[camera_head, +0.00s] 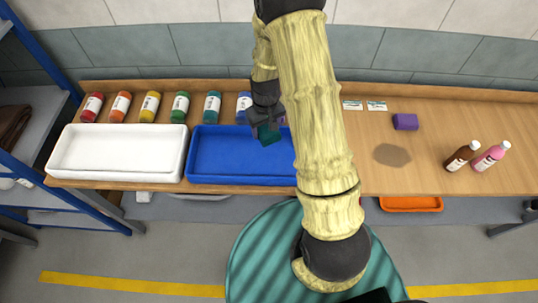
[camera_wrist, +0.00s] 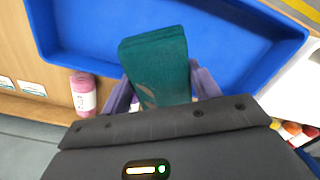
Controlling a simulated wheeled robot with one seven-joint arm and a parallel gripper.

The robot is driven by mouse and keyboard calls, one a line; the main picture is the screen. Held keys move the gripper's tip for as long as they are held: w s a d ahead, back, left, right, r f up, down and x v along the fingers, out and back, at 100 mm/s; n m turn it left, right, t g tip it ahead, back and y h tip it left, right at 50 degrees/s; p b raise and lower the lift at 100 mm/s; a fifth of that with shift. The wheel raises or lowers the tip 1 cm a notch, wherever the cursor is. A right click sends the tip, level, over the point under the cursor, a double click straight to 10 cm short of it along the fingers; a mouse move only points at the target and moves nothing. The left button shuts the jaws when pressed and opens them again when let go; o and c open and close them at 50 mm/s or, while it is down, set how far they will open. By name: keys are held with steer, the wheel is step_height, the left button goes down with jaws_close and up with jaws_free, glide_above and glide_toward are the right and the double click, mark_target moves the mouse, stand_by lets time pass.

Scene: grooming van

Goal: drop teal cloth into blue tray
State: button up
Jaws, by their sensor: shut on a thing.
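The teal cloth (camera_wrist: 155,62) is a dark, folded block between my gripper's fingers in the wrist view. It shows small in the head view (camera_head: 268,134), over the blue tray. My gripper (camera_head: 266,122) is shut on the cloth; its fingers flank the cloth in the wrist view (camera_wrist: 160,92). The blue tray (camera_head: 220,165) is on the wooden counter, right of a white tray. Its inside looks empty, and its right part is hidden behind my arm. In the wrist view the blue tray (camera_wrist: 235,50) spreads behind the cloth. I cannot tell the gap between cloth and tray floor.
The white tray (camera_head: 118,153) adjoins on the left. Several coloured bottles (camera_head: 150,106) lie behind the trays. To the right are a purple block (camera_head: 405,122), a brown bottle (camera_head: 461,156), a pink bottle (camera_head: 491,156) and a dark patch (camera_head: 392,155). Two cards (camera_head: 364,105) lie at the back.

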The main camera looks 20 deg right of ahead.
step_height(320, 180, down, 5)
steer(key=b, duration=0.3)
steer(key=shift+a, duration=0.1)
steer(key=shift+r, duration=0.1)
steer(key=o, duration=1)
steer(key=shift+o, duration=0.2)
step_height(320, 180, up, 17)
steer(key=b, duration=0.3)
steer(key=shift+r+b, duration=0.2)
steer(key=shift+b, duration=0.15)
steer(key=shift+s, duration=0.1)
